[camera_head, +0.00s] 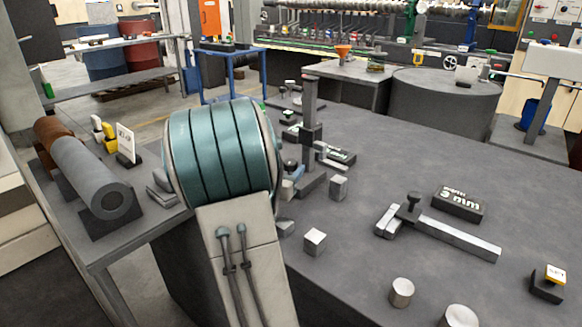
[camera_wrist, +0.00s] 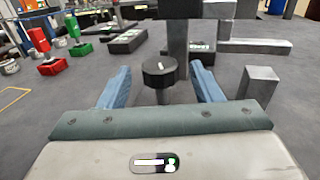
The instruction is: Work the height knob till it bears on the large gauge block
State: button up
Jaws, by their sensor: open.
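The height gauge (camera_head: 311,100) stands upright on the table, with a dark sliding piece on its column. In the wrist view its column (camera_wrist: 178,45) rises behind a dark round knob (camera_wrist: 160,72) with a white mark on top. My gripper (camera_wrist: 161,85) is open, its blue fingers on either side of the knob, with a gap showing on each side. In the head view my teal arm hides most of the gripper. A grey upright block (camera_wrist: 258,84) stands right of the fingers. I cannot tell which block is the large gauge block, or whether anything bears on it.
Grey blocks (camera_head: 315,241) and cylinders (camera_head: 402,292) stand on the near table. Red (camera_wrist: 50,55) and green (camera_wrist: 76,40) pieces stand left of the fingers.

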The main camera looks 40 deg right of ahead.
jog(key=shift+x, duration=1.45)
jog(key=c, duration=1)
jog(key=t+b, duration=0.1)
jog(key=n+t+y+b, duration=0.1)
jog(key=b, duration=0.1)
jog(key=shift+f, duration=0.25)
jog(key=shift+n+t+y+b, duration=0.4)
jog(key=shift+n+t+b, duration=0.3)
jog(key=shift+b, duration=0.4)
jog(key=shift+r+n+t+b, duration=0.2)
jog(key=shift+n+t+b, duration=0.1)
jog(key=shift+t+b, duration=0.15)
jog(key=shift+y, duration=0.3)
